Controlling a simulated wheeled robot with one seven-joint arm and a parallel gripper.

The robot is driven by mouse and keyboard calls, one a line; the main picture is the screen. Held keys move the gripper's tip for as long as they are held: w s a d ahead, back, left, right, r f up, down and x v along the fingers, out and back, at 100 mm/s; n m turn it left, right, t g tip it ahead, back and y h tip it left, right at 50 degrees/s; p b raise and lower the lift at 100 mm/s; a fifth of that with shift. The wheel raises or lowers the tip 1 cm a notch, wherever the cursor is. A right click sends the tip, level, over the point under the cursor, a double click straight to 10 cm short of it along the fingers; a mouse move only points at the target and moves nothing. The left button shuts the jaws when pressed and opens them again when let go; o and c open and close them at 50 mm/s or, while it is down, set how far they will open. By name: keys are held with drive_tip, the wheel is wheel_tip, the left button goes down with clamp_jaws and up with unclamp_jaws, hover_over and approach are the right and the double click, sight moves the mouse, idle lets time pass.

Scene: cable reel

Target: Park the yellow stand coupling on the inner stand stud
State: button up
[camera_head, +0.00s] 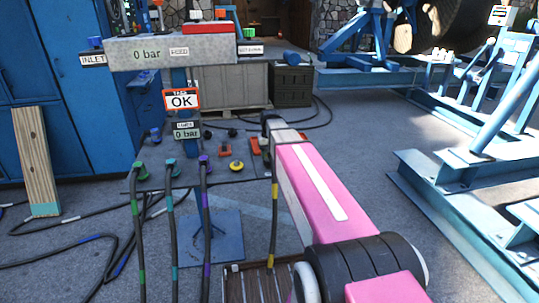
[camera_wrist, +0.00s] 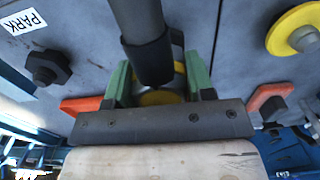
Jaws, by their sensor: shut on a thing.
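My gripper (camera_wrist: 160,84) is shut on the yellow coupling (camera_wrist: 159,98), its green jaws on either side. The coupling's dark hose (camera_wrist: 147,40) runs up out of the wrist view and hides part of it. A black stud (camera_wrist: 47,66) beside a PARK label stands on the grey panel at upper left in the wrist view, apart from the coupling. I cannot tell whether this is the inner stand stud, or whether the held coupling touches anything. In the head view the yellow-marked hose (camera_head: 274,200) hangs beside my pink arm, which hides the jaws.
A stud with a yellow disc (camera_wrist: 292,30) lies right of the jaws; it also shows in the head view (camera_head: 237,166). Orange plates (camera_wrist: 80,105) flank the jaws. Green (camera_head: 142,168), teal (camera_head: 175,169) and purple (camera_head: 204,160) couplings with hanging hoses stand to the left.

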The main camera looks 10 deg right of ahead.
drive_tip(key=shift+f, duration=0.4)
drive_tip(key=o, duration=1.1)
wheel_tip(320, 180, up, 11)
drive_tip(key=shift+f, duration=0.15)
